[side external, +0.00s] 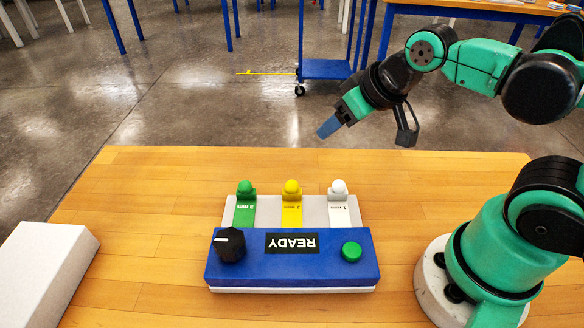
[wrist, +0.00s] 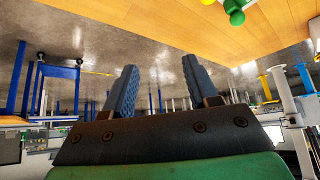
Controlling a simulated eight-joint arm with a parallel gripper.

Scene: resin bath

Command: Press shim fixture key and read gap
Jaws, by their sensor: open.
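The shim fixture is a blue box (side external: 290,272) on the wooden table, in the side external view. Its black display (side external: 291,243) reads READY, upside down in the picture. Behind the box are three knobbed keys: green (side external: 245,207), marked 3; yellow (side external: 292,208), marked 2; and white (side external: 339,208), marked 1. A green button (side external: 352,250) and a black dial (side external: 230,245) sit on the box top. My gripper (side external: 328,128) is in the air above and behind the white key, touching nothing. In the wrist view its blue fingers (wrist: 163,75) are apart and empty.
A white block (side external: 45,265) lies at the table's left edge. The table (side external: 150,200) is bare between it and the fixture. A blue cart (side external: 330,68) stands on the floor beyond the table. A green knob shows at the wrist view's top edge (wrist: 237,17).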

